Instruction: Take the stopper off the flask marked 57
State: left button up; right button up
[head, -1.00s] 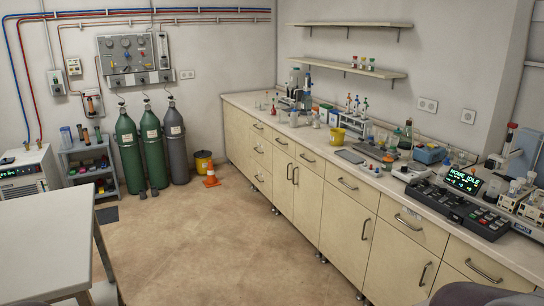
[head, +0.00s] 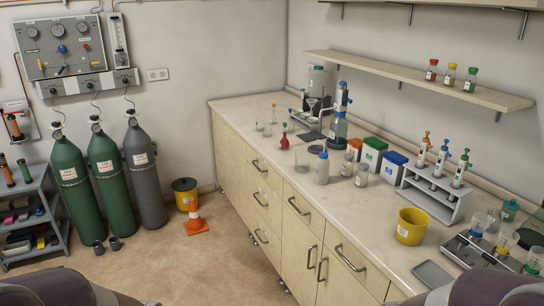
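No number 57 can be read on any vessel in the head view, so I cannot tell which flask is the marked one. A vessel with a green top (head: 510,210) stands at the right, partly hidden by nearby cups. Neither of my grippers is in view. Only dark rounded parts of my own arms show at the bottom left and bottom right.
The long bench (head: 262,110) runs along the right wall. It carries a wash bottle (head: 322,169), a pipette stand (head: 436,198), a yellow bucket (head: 410,227) and a grey tray (head: 434,276). Gas cylinders (head: 107,170) and an orange cone (head: 194,219) stand left. The floor between is clear.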

aim_at(284, 143)
jog(key=i+j+z, duration=0.1)
jog(key=i, duration=0.7)
jog(key=i+j+z, duration=0.45)
jog(key=i+j, duration=0.25)
jog(key=i, duration=0.4)
jog(key=i+j+z, duration=0.45)
jog(key=i+j, duration=0.55)
jog(key=j, duration=0.05)
